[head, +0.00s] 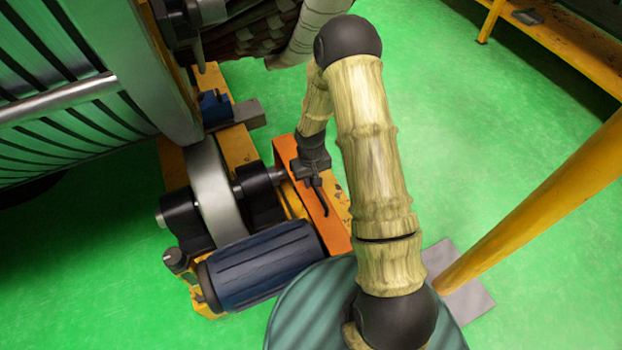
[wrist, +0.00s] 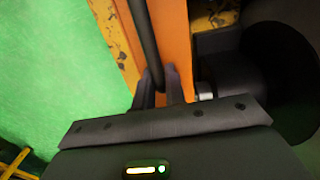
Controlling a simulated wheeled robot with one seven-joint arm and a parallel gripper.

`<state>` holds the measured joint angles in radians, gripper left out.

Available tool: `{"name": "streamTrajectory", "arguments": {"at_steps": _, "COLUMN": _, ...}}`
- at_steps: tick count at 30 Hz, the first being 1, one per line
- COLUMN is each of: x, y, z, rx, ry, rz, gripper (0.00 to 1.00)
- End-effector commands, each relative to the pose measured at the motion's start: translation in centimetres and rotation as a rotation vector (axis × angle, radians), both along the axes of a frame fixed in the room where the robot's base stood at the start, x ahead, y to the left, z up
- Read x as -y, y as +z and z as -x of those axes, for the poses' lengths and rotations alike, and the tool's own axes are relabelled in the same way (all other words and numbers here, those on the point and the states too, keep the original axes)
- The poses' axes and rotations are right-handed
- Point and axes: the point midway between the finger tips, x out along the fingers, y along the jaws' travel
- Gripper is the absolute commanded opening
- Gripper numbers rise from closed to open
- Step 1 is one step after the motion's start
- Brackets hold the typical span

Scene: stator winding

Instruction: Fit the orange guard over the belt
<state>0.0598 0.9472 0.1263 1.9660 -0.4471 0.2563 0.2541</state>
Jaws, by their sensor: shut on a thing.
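The orange guard (head: 318,212) is a long, narrow orange piece beside the blue motor (head: 262,265), on the side facing my arm. A black bar handle (head: 325,203) runs along its outer face. My gripper (head: 315,183) is at the handle's upper end. In the wrist view, the fingers of my gripper (wrist: 160,80) are closed around the black handle (wrist: 146,40), with the orange guard (wrist: 176,35) right behind it. I see no belt; the guard may hide it. I cannot tell whether the guard is seated or held slightly off.
A grey wheel (head: 214,185) between black bearing blocks stands left of the guard, on a worn yellow base (head: 236,148). A large slatted cylinder fills the upper left. A slanting yellow post (head: 545,215) stands at right. Green floor (head: 470,120) is open between.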

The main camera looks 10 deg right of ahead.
Motion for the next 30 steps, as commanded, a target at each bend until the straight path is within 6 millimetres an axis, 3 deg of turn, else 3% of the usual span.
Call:
{"name": "streamTrajectory", "arguments": {"at_steps": 15, "x": 0.00, "y": -0.47, "z": -0.09, "rx": 0.002, "ry": 0.000, "rz": 0.000, "gripper": 0.00}}
{"name": "streamTrajectory", "arguments": {"at_steps": 16, "x": 0.00, "y": -0.47, "z": -0.09, "rx": 0.003, "ry": 0.000, "rz": 0.000, "gripper": 0.14}}
{"name": "streamTrajectory", "arguments": {"at_steps": 20, "x": 0.00, "y": -0.46, "z": -0.07, "rx": 0.002, "ry": 0.000, "rz": 0.000, "gripper": 0.38}}
{"name": "streamTrajectory", "arguments": {"at_steps": 30, "x": 0.02, "y": -0.32, "z": 0.03, "rx": -0.001, "ry": 0.000, "rz": 0.000, "gripper": 0.38}}
